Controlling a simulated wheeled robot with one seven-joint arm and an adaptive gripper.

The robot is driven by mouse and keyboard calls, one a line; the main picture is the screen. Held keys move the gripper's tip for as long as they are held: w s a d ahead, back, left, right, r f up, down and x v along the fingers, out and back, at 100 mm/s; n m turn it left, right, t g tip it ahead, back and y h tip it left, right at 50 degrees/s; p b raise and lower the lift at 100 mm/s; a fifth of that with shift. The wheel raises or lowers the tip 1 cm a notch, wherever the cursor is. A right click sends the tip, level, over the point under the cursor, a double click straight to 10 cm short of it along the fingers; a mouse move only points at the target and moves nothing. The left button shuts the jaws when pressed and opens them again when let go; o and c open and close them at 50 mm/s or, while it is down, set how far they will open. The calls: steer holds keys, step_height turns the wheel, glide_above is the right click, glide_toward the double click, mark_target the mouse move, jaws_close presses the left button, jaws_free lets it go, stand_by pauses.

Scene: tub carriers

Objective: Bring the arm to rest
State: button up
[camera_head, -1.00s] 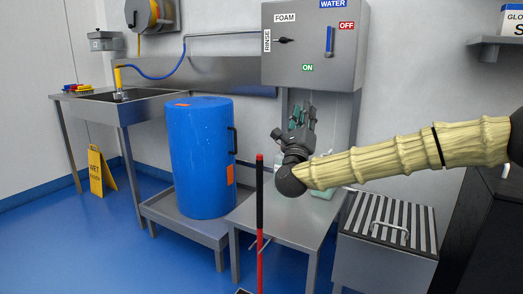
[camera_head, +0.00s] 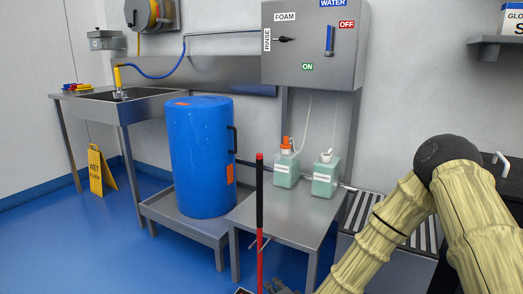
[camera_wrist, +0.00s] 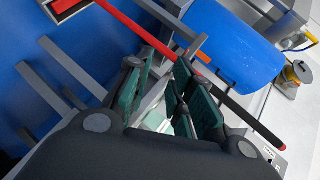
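My arm is folded down at the right of the head view, its covered links bent at a dark elbow joint. Only a dark bit of my gripper (camera_head: 282,288) shows at the bottom edge there. In the wrist view my gripper (camera_wrist: 160,68) has its green-padded fingers apart, and I see nothing held between them. A red and black pole (camera_wrist: 200,60) passes close beyond the fingertips; it also stands upright in the head view (camera_head: 260,210).
A blue drum (camera_head: 200,150) stands on a low steel stand. Two green bottles, one orange-capped (camera_head: 286,168) and one white-capped (camera_head: 326,175), stand on a steel table (camera_head: 275,222). A control box (camera_head: 315,50) hangs above. A yellow wet-floor sign (camera_head: 98,172) stands at left on open floor.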

steer(key=s+d+f+n+g+h, duration=0.1)
steer(key=s+d+f+n+g, duration=0.25)
steer(key=s+f, duration=0.5)
steer(key=s+d+f+n+g+h, duration=0.1)
steer(key=s+d+f+n+g, duration=0.25)
steer(key=s, duration=0.85)
steer(key=s+d+f+n+g, duration=0.1)
steer(key=s+d+f+g, duration=0.1)
steer(key=s+d+f, duration=0.5)
steer(key=s+d+n+g+h, duration=0.1)
steer(key=s+d+g, duration=0.1)
steer(key=s, duration=0.5)
steer(key=s+d+n+g+h, duration=0.1)
steer(key=s+d+n+g, duration=0.15)
steer(key=s, duration=0.45)
step_height(320, 180, up, 32)
steer(key=p, duration=3.3)
steer(key=shift+m+t, duration=0.35)
steer(key=shift+t, duration=0.1)
steer(key=shift+o, duration=0.2)
steer(key=shift+s, duration=0.1)
